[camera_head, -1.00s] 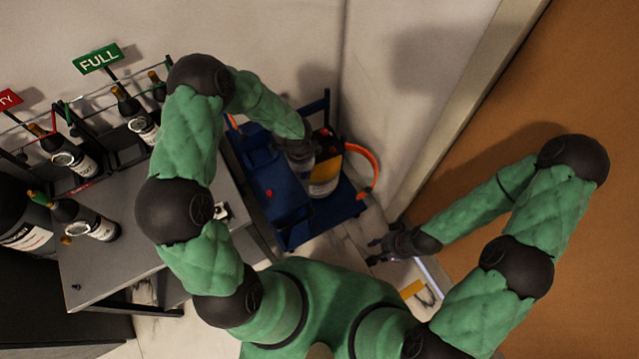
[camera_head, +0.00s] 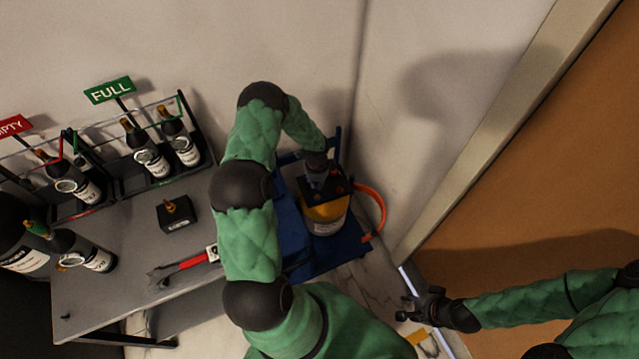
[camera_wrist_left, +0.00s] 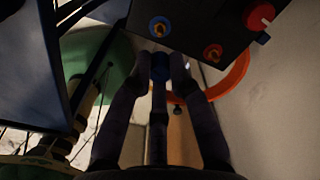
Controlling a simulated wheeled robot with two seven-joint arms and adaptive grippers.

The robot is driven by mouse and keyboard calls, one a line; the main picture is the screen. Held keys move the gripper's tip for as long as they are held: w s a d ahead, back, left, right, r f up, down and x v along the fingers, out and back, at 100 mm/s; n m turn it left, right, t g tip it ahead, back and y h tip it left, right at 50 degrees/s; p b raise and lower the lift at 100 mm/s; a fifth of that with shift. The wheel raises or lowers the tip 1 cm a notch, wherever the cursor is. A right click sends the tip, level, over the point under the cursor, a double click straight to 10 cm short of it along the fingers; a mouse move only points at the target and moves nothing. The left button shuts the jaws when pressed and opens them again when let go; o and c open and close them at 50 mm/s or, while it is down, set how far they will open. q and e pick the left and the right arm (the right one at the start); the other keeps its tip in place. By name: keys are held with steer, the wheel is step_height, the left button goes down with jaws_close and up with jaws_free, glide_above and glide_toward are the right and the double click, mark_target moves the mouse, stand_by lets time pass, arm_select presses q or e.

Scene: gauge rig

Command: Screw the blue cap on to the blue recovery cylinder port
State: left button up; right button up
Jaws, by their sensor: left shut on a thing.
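The recovery cylinder (camera_head: 324,221) is yellow and grey with a black top block (camera_head: 336,188) and stands on a blue cart. My left gripper (camera_head: 318,165) is over that block. In the left wrist view, my left gripper (camera_wrist_left: 161,64) is shut on the small blue cap (camera_wrist_left: 160,72). The blue port (camera_wrist_left: 160,27) is a blue ring with a brass centre on the black block. The cap appears just below it in the picture, and I cannot tell whether they touch. My right gripper (camera_head: 418,303) is open and empty, low beside the doorway, away from the cylinder.
The block also has a red port (camera_wrist_left: 213,52) and a red knob (camera_wrist_left: 262,17). An orange hoop (camera_head: 376,210) is beside the cylinder. The grey table (camera_head: 120,250) at left holds a red-handled tool (camera_head: 185,265), a black box (camera_head: 176,213) and racked bottles.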

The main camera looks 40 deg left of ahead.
arm_select(q)
steer(key=shift+f+b, duration=2.2)
steer(key=shift+f, duration=0.4)
steer(key=shift+f+b, duration=1.25)
steer(key=shift+f, duration=0.05)
stand_by(0.6)
steer(key=m+p, duration=0.1)
steer(key=m, duration=0.2)
steer(key=shift+r+m, duration=0.1)
steer(key=shift+m, duration=0.3)
steer(key=shift+m+p, duration=0.3)
steer(key=shift+m, duration=0.4)
